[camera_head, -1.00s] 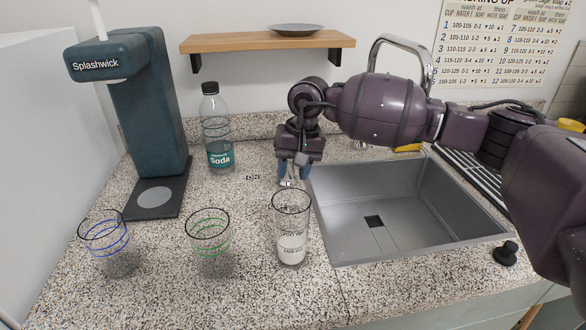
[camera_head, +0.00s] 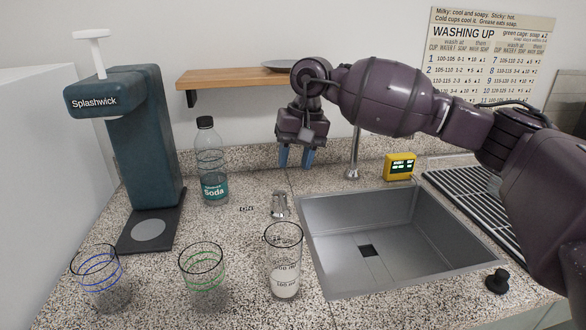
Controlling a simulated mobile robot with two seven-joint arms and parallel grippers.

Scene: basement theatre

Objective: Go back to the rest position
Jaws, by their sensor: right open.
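My right gripper (camera_head: 295,158) hangs above the counter near the back wall, fingers pointing down, open and empty. Its dark purple arm comes in from the right, over the sink. A small metal object (camera_head: 280,204) stands on the counter below the gripper, apart from it. A clear glass with printed marks (camera_head: 284,262) holds something white at its bottom and stands at the front, left of the sink. My left gripper is not in view.
A Splashwick machine (camera_head: 140,150) and a Soda bottle (camera_head: 211,165) stand at left. Glasses with blue (camera_head: 102,280) and green rings (camera_head: 204,278) stand in front. The sink (camera_head: 390,240), a yellow display (camera_head: 399,167) and a drainer (camera_head: 475,205) are at right. A shelf (camera_head: 225,78) is above.

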